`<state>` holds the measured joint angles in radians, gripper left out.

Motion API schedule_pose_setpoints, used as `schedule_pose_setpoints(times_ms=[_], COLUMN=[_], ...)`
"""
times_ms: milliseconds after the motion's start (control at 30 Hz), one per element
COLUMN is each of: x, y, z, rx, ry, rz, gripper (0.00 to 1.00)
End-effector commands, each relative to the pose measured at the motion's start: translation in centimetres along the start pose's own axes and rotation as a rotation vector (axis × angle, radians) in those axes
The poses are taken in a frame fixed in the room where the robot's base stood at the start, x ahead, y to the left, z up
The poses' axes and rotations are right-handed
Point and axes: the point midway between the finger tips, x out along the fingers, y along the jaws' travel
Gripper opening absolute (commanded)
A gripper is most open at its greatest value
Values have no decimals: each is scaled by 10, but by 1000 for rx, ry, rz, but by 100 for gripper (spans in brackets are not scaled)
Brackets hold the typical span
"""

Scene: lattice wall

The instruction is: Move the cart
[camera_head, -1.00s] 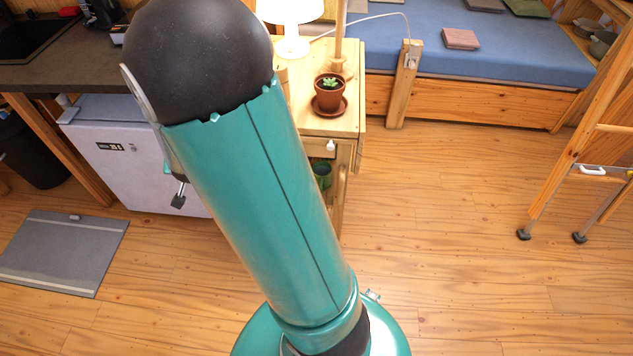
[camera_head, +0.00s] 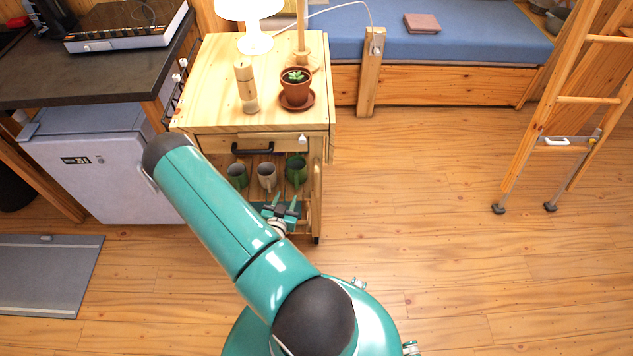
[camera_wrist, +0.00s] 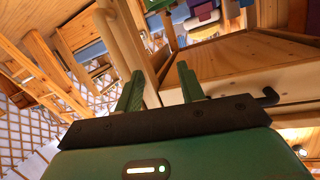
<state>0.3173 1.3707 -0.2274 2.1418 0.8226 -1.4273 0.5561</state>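The cart (camera_head: 205,88) is a light wooden trolley with a drawer (camera_head: 215,143) and a dark drawer handle. Its lower shelf holds green and pale mugs (camera_head: 267,175). My gripper (camera_head: 284,205) is low in front of the cart, below the mugs and left of its front right leg (camera_head: 318,215). In the wrist view my gripper (camera_wrist: 160,88) has its two green fingers apart. A pale wooden post (camera_wrist: 128,42) runs up behind or between them; I cannot tell whether they touch it. My arm hides part of the cart's lower left.
On the cart top stand a white lamp (camera_head: 254,40), a wooden mill (camera_head: 246,88) and a potted plant (camera_head: 296,88). A small fridge (camera_head: 95,165) is on the left. A blue bed (camera_head: 450,45) is behind. A ladder (camera_head: 560,110) stands right. The floor (camera_head: 420,210) between is clear.

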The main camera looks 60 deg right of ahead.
Motion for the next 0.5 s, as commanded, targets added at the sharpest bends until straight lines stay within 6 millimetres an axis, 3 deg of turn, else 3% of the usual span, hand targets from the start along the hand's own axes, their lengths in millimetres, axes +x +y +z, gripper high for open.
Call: schedule_pose_setpoints(times_ms=[33,200,333,500], x=[-3,-15,-21,-15], y=[22,70,86,88], z=[8,16,18,16], rx=[-30,-99,-127,-130], ry=[36,155,198,210], rz=[8,-4,-16,-20], gripper=[39,39,39,39])
